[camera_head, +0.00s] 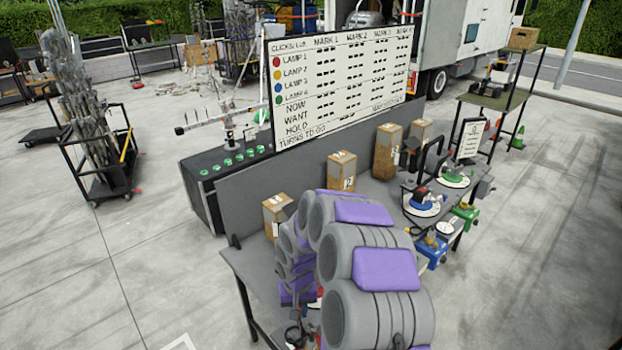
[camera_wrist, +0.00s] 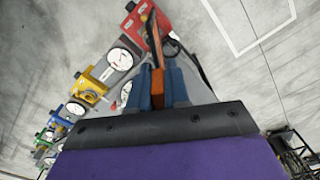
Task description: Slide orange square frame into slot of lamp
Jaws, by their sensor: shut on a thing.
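In the wrist view my gripper (camera_wrist: 160,82) has its blue fingers shut on the orange frame (camera_wrist: 156,62), seen nearly edge-on. The frame sticks out past the fingertips towards the red lamp (camera_wrist: 130,28) at the top. The frame overlaps the red lamp's dark bracket in this view; I cannot tell whether they touch, and the slot is not clear. In the head view my grey and purple arm hides the gripper, the frame and most of the red lamp.
In the head view the workbench (camera_head: 255,262) carries several cardboard boxes (camera_head: 341,170) along its back panel. A white score board (camera_head: 340,84) stands behind. A cart of metal stands (camera_head: 92,130) is at the left. The paved floor on the left is open.

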